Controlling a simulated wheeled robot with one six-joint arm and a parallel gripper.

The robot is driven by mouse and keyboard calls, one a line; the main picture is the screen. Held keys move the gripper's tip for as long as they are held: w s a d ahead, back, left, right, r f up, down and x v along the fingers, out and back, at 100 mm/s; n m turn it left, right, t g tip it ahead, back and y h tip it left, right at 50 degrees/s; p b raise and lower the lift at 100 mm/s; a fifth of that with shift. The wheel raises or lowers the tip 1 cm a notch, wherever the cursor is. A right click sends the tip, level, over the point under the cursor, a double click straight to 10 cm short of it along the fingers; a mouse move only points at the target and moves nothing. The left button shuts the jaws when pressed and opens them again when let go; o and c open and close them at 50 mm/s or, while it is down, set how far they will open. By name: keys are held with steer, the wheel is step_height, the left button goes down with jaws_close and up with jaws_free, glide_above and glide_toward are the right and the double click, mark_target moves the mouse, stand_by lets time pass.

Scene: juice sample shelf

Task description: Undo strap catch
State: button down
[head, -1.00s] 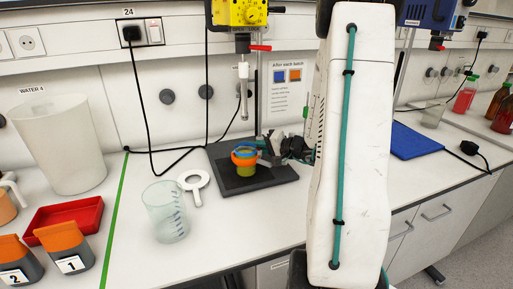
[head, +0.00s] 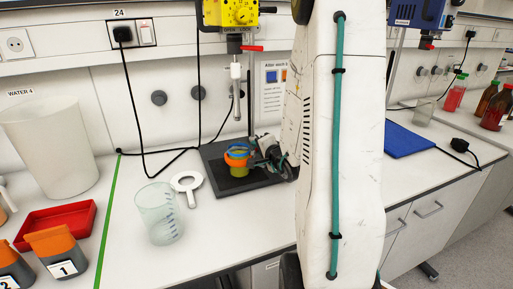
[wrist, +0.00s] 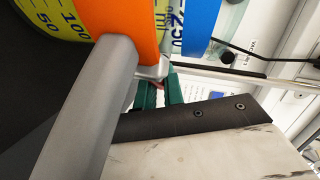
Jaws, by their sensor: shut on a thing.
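A small yellow-green graduated beaker (head: 239,170) stands on the black plate (head: 213,152) under the stirrer. An orange strap (head: 235,161) and a blue band (head: 240,148) go round it. In the wrist view the orange strap (wrist: 125,25) and blue band (wrist: 201,25) fill the top. A pale grey metal catch (wrist: 154,69) sits at the strap's edge, and a thick grey bar (wrist: 85,110) crosses in front. My gripper (head: 256,157) is beside the beaker's right side. Its green fingers (wrist: 161,88) are shut at the catch; their exact contact is partly hidden.
The yellow stirrer (head: 232,14) hangs its shaft above the plate. A clear beaker (head: 159,214) and a white ring-shaped tool (head: 187,184) stand and lie to the left. A red tray (head: 55,224) is farther left. A blue mat (head: 407,140) lies at right.

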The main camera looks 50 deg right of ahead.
stand_by(0.4)
steer(key=c, duration=1.5)
jaws_free()
